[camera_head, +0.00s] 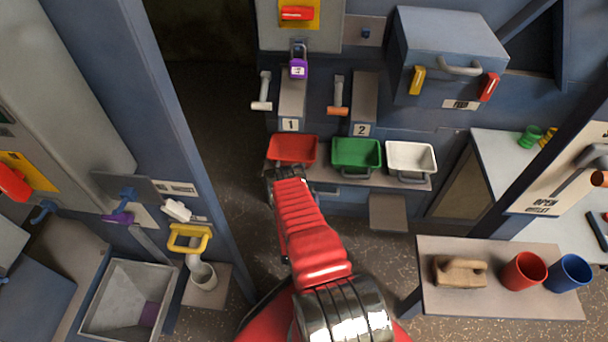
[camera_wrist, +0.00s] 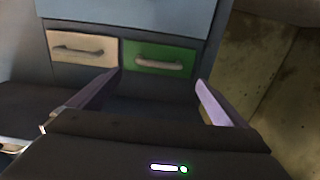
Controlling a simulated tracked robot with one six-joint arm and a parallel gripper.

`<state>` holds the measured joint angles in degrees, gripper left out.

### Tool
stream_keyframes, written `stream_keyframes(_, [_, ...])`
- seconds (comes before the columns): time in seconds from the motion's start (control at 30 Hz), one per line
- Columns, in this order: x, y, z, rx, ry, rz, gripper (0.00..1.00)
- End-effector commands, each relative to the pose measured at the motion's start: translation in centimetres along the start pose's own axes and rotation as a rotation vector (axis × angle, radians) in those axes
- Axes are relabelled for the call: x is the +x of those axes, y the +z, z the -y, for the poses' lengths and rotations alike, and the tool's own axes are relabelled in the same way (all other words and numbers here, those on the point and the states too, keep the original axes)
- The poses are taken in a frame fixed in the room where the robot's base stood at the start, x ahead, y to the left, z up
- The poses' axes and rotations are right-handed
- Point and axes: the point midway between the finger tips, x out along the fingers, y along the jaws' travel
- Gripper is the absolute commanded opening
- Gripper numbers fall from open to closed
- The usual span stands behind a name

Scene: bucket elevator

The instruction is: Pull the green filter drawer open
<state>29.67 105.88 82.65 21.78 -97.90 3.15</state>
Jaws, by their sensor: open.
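The green filter drawer (camera_wrist: 158,59) shows in the wrist view as a green front with a grey bar handle (camera_wrist: 157,64). It looks flush with the blue-grey cabinet. My gripper (camera_wrist: 158,78) is open, its two pale purple fingers spread either side of the view below the drawer front. Nothing is between the fingers, and they appear apart from the handle. In the head view my gripper (camera_head: 284,174) is beside the red tray, at the end of my red arm. I cannot make out the green drawer front in the head view.
A cream drawer (camera_wrist: 82,49) with a similar handle is left of the green one. In the head view, red (camera_head: 292,149), green (camera_head: 356,152) and white (camera_head: 410,157) trays line a shelf. A table (camera_head: 500,302) with cups is at lower right.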

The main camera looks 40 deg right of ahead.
Motion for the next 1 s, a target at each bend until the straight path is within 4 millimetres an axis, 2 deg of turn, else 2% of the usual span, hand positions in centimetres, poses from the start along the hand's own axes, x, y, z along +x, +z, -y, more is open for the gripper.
stream_keyframes(0.7, [10.3,-0.1,-0.2,0.001,0.004,-0.003,0.97])
stream_keyframes(1.0, [12.5,-0.1,-0.2,0.0,0.002,-0.001,0.97])
